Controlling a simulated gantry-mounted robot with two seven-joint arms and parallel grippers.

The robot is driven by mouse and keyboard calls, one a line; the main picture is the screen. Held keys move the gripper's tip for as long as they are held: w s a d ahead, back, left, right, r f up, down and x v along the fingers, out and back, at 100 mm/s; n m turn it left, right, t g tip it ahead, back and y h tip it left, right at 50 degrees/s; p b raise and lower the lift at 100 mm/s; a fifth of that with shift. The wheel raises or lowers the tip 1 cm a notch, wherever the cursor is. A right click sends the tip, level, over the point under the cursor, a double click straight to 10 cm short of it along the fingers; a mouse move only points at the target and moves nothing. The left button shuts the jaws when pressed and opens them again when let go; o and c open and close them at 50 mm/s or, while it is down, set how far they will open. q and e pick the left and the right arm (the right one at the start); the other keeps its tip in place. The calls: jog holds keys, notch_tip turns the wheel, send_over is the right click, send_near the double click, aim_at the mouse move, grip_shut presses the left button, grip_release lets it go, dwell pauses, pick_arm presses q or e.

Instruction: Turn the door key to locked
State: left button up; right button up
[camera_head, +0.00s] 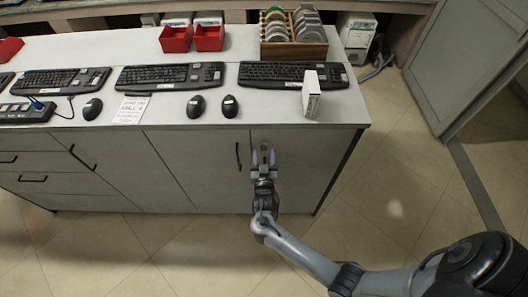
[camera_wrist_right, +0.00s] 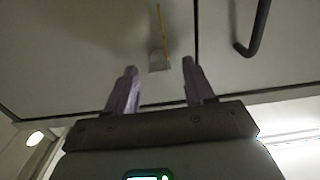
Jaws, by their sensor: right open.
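The cabinet door (camera_head: 290,185) is the grey one at the right end of the counter front. A small pale metal lock plate (camera_wrist_right: 158,62) is on the door in the right wrist view. A thin yellowish strip (camera_wrist_right: 160,22) runs from it towards the picture's top; I cannot tell whether this is the key or its position. My right gripper (camera_head: 263,158) is at the door's upper part, and its two purple-grey fingers (camera_wrist_right: 158,80) are apart, with the plate showing between and beyond them. I cannot tell whether they touch anything. My left gripper is not in view.
A black door handle (camera_head: 238,156) is left of my right gripper; it also shows in the right wrist view (camera_wrist_right: 256,30). The white countertop (camera_head: 180,125) overhangs the doors. A white box (camera_head: 311,94) stands near its front edge. Open tiled floor (camera_head: 390,195) lies to the right.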

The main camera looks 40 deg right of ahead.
jog(key=shift+x, duration=0.85)
grip_shut()
